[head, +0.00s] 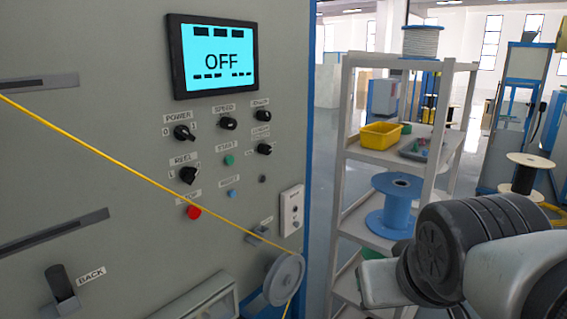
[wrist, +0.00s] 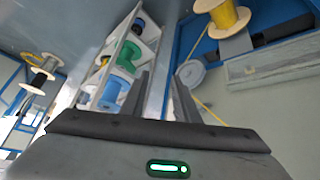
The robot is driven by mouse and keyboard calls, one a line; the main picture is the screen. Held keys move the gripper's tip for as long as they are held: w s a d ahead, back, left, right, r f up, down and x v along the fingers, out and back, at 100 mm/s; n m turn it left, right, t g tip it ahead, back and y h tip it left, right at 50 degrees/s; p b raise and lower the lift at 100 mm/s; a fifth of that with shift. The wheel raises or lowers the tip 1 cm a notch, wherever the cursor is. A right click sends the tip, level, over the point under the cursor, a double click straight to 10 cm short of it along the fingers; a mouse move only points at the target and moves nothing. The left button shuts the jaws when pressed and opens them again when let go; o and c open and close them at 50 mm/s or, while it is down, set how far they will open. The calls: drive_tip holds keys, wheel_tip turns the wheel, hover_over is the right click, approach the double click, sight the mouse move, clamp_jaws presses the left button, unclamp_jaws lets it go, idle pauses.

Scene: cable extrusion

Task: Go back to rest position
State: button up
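My gripper (wrist: 160,90) shows in the wrist view with its two dark fingers apart and nothing held between them. In the head view my arm is at the lower right, in front of the shelf, and the fingers cannot be made out there. The grey machine panel (head: 130,130) fills the left side of the head view. Its screen (head: 218,60) reads OFF. A yellow cable (head: 110,157) runs down across the panel to a grey pulley (head: 284,279). The pulley also shows in the wrist view (wrist: 190,73), beyond the fingers.
A light shelf (head: 376,156) stands right of the panel, close to my arm. It holds a yellow bin (head: 381,135), a blue spool (head: 394,206) and a grey cable reel (head: 421,41). A pale-flanged spool (head: 530,161) stands farther right. Open floor shows between panel and shelf.

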drive_tip(key=s+a+f+g, duration=0.1)
drive_tip(key=s+a+f, duration=0.1)
drive_tip(key=s, duration=0.1)
wheel_tip(320, 180, up, 13)
drive_tip(key=p, duration=1.2)
drive_tip(key=shift+s+d+f+g+y, duration=0.15)
drive_tip(key=shift+s+g+y, duration=0.15)
drive_tip(key=shift+y, duration=0.1)
